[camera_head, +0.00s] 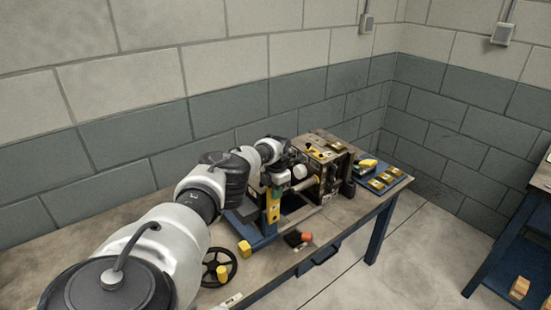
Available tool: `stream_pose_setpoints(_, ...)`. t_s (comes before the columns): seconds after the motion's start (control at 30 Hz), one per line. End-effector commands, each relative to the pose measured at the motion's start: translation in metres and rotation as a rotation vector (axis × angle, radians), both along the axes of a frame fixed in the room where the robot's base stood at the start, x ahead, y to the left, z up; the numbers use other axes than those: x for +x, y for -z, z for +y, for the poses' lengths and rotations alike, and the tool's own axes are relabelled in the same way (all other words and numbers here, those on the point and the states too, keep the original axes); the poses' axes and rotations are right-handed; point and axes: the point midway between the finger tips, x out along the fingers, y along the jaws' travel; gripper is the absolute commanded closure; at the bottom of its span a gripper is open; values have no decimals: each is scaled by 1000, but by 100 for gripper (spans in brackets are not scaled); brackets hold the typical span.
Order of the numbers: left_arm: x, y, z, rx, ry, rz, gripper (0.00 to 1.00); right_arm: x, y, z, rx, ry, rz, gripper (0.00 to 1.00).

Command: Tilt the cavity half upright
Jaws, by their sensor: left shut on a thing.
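The cavity half (328,160) looks like a grey-brown, blocky mould part with yellow details, standing on the workbench beyond my left arm. I cannot tell its exact tilt. My left gripper (294,178) is at its near left side, shut on a part there; the fingertips are small and partly hidden by the wrist. A blue and yellow stand (268,222) is just below and in front of the gripper. My right gripper is not in view.
A black handwheel (218,267) is at the bench's near edge. A small orange-red item (305,237) lies near the front. A blue tray (398,176) with yellow blocks is right of the mould. The wooden bench (345,220) has some bare room at the front right. A second blue-framed bench (520,235) stands at right.

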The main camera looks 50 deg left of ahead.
Motion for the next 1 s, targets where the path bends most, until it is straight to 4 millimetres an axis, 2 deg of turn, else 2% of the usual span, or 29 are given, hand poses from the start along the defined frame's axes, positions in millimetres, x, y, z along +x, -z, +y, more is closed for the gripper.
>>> stream_pose_setpoints(0.23, 3, -2, -1, 1, -3, -9, 100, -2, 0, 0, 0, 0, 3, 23)
stream_pose_setpoints(0.27, 3, -2, -1, 1, -3, -9, 82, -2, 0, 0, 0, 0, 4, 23)
stream_pose_setpoints(0.4, 2, -2, -1, 1, -2, -7, 60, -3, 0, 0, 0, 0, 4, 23)
stream_pose_setpoints(0.43, 2, -2, -1, 1, -1, -6, 57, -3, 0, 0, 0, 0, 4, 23)
stream_pose_setpoints(0.77, 2, -6, 0, 0, 0, -4, 57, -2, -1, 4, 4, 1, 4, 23)
stream_pose_setpoints(1.0, 5, -46, 0, -1, 2, -7, 57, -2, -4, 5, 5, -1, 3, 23)
